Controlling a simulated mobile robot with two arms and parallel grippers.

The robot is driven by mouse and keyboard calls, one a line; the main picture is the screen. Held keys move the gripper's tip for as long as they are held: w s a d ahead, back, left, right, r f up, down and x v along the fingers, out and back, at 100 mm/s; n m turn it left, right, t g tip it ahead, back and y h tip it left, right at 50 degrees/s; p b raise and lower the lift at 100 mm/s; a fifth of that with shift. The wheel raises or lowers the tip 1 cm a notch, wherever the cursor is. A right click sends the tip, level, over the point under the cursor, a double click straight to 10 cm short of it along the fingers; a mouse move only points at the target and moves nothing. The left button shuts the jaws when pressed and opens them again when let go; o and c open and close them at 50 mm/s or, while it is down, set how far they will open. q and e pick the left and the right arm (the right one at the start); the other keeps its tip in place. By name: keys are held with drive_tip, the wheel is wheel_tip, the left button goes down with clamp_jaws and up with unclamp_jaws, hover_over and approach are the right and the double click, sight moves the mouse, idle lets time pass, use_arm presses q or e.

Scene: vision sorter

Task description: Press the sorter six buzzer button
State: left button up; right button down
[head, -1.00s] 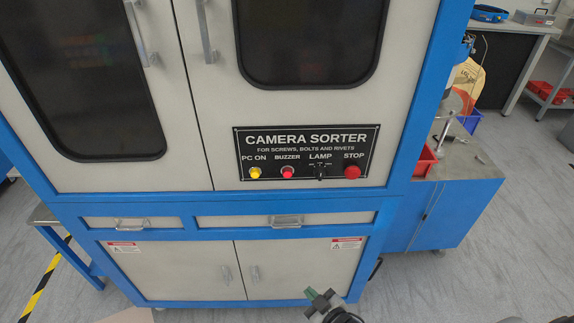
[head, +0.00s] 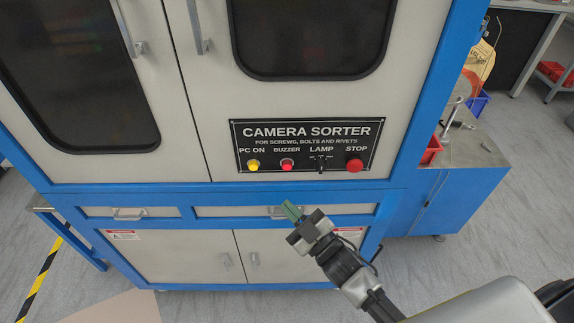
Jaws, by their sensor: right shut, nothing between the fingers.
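The black control panel (head: 305,133) labelled CAMERA SORTER is on the blue and cream machine. The buzzer button (head: 287,165) is red and sits under the BUZZER label, between the yellow PC ON button (head: 252,165) and the LAMP switch (head: 320,163). A larger red STOP button (head: 355,165) is at the panel's right. My right gripper (head: 289,208) is shut and empty, its green-tipped fingers pointing up and left. In the picture it lies below the buzzer button, in front of the drawer strip, apart from the button. My left gripper is not in view.
The machine's cabinet doors (head: 190,258) and drawers (head: 130,212) with handles lie below the panel. A side bench (head: 462,190) with a red bin (head: 431,152) stands at right. Grey floor (head: 480,255) is open at the lower right.

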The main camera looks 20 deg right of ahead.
sight(287, 165)
drive_tip(key=shift+w, duration=0.1)
drive_tip(key=w+d+b, duration=0.2)
drive_tip(key=w, duration=0.6)
drive_tip(key=shift+w+d+b, duration=0.15)
drive_tip(key=shift+d+b, duration=0.1)
drive_tip(key=shift+b, duration=0.1)
idle(1.8)
drive_tip(key=shift+w+d+f, duration=0.1)
drive_tip(key=shift+w+d, duration=0.05)
drive_tip(key=shift+w, duration=0.25)
drive_tip(key=shift+w+d+b, duration=0.1)
drive_tip(key=shift+w+b, duration=0.2)
drive_tip(key=shift+w, duration=0.1)
idle(0.6)
drive_tip(key=shift+s, duration=0.15)
drive_tip(key=shift+s+a+p, duration=0.25)
drive_tip(key=shift+s+p, duration=0.1)
drive_tip(key=shift+s, duration=0.3)
